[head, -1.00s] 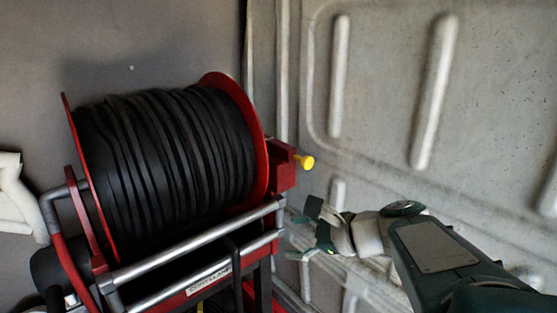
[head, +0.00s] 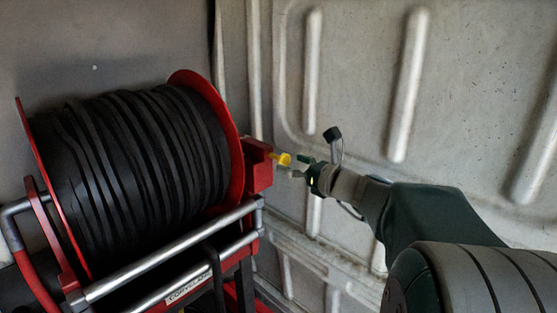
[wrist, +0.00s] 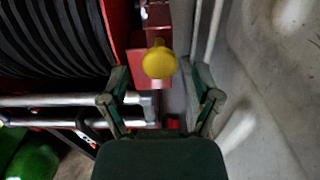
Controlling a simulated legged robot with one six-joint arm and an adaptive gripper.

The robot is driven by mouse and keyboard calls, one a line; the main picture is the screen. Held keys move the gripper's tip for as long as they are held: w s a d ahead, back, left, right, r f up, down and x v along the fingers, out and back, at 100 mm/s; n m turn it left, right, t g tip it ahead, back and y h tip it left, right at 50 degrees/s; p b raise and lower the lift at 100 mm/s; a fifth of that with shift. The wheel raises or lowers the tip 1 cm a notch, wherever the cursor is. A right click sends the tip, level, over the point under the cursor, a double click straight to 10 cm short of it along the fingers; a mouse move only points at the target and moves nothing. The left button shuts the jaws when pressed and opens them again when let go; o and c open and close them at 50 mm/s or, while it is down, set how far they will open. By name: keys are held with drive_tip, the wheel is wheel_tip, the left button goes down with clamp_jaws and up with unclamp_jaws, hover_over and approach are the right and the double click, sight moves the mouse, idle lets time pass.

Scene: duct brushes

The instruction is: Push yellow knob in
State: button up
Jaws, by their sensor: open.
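The yellow knob (head: 284,159) sticks out to the right from a red block (head: 258,166) on the side of the hose reel. In the wrist view the yellow knob (wrist: 159,60) is round and lies ahead, between the lines of the two fingers. My gripper (head: 302,167) is just right of the knob in the head view, pointing left at it. In the wrist view my gripper (wrist: 158,82) is open, with a finger on each side of the knob and nothing held. Whether a finger touches the knob cannot be told.
A reel of black hose (head: 130,165) with red flanges fills the left. Silver frame bars (head: 165,255) run below it. A pale ribbed wall panel (head: 460,110) stands close behind my arm. A green object (wrist: 35,162) shows at the lower left of the wrist view.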

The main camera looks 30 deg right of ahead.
sight(278, 158)
drive_tip(key=shift+x, duration=1.3)
